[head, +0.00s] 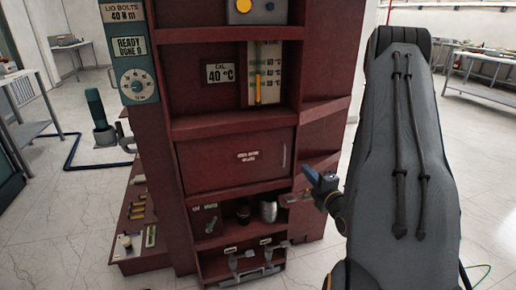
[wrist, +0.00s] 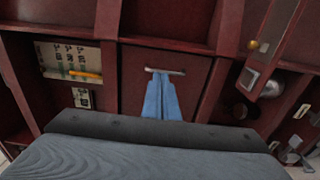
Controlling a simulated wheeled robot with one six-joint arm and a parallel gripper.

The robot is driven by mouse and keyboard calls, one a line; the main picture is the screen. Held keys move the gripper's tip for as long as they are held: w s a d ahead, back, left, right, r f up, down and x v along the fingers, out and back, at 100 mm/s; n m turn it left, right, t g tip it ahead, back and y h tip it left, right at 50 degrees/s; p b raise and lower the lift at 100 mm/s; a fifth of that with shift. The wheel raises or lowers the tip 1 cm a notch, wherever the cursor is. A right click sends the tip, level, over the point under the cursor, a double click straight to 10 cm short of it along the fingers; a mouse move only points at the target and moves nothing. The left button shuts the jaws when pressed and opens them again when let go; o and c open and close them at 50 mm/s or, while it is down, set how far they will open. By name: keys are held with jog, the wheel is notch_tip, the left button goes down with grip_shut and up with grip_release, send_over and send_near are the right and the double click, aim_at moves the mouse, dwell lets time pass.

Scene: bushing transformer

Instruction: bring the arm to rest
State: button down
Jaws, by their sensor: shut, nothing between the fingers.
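My gripper (head: 312,174) has blue fingers and is in front of the dark red cabinet (head: 187,130), right of its closed door (head: 225,165) in the head view. The door has a slim metal handle (head: 284,155), and a gap shows between it and my fingertips. In the wrist view my gripper (wrist: 160,82) has its fingers together and empty, with the tips just below the door handle (wrist: 166,71) in the picture. My grey arm (head: 400,150) fills the right of the head view. The wrist's lower part is hidden behind it.
Above the door are a gauge with a yellow lever (head: 258,90) and a 40 °C card (head: 220,73). Below it, a shelf holds a silver canister (head: 268,208). A side ledge (head: 145,225) juts out left. Open pale floor (head: 70,220) lies left; benches (head: 485,75) stand back right.

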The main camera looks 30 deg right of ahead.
jog(key=w+a+m+g, duration=0.2)
jog(key=a+m+g, duration=0.55)
jog(key=a, duration=0.45)
jog(key=s+a+r+m+g+y, duration=0.1)
jog(key=s+a+r+m+g, duration=0.2)
jog(key=s+a, duration=0.6)
jog(key=s+a+r+m+g+y, duration=0.1)
jog(key=s+a+r+m+g, duration=0.1)
jog(key=s+a+m+g, duration=0.4)
jog(key=s+a+g, duration=0.1)
jog(key=s+a, duration=0.2)
jog(key=s, duration=0.3)
jog(key=shift+s+r, duration=0.4)
